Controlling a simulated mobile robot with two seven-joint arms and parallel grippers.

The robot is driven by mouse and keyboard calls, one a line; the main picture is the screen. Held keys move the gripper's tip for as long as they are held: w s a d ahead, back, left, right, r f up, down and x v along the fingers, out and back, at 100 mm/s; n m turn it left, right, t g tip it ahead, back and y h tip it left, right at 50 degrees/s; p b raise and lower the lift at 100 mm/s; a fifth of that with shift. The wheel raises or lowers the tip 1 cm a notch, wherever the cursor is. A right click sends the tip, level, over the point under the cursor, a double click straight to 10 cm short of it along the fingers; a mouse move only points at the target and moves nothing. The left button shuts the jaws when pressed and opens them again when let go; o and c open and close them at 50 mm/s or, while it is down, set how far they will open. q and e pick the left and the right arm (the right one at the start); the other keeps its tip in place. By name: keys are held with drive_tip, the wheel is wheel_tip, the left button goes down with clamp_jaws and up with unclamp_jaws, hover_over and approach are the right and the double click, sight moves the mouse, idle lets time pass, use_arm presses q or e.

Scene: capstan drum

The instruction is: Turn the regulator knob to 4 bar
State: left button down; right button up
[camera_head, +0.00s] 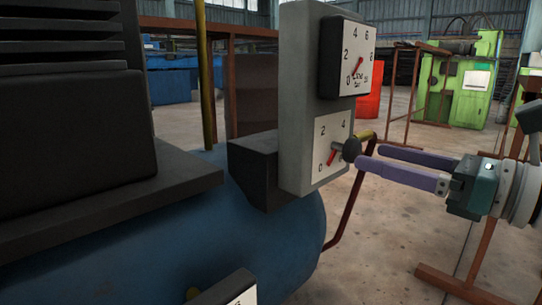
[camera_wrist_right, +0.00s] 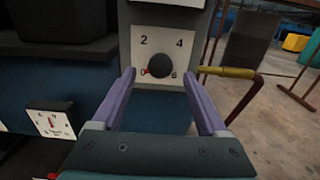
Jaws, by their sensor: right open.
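The regulator knob (camera_head: 351,149) is a round black knob on a white dial plate (camera_head: 323,165). In the right wrist view the knob (camera_wrist_right: 160,66) sits mid-dial, among the numbers 0, 2, 4 and 6. A red pointer (camera_wrist_right: 146,71) beside it lies near 0. Above the dial in the head view is a square pressure gauge (camera_head: 357,52) with a red needle; its exact reading is unclear. My right gripper (camera_head: 368,156) is open, its purple fingers aimed at the knob. In the right wrist view the fingertips (camera_wrist_right: 158,77) lie either side of the knob; contact is not visible.
The dial and gauge sit on a grey upright panel (camera_head: 300,90) above a blue tank (camera_head: 250,225). A yellow pipe end (camera_head: 366,135) lies close right of the knob. A black motor housing (camera_head: 70,130) stands left. Open floor (camera_head: 400,235) lies right.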

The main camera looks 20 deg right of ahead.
sight(358, 152)
drive_tip(key=shift+x, duration=1.9)
clamp_jaws()
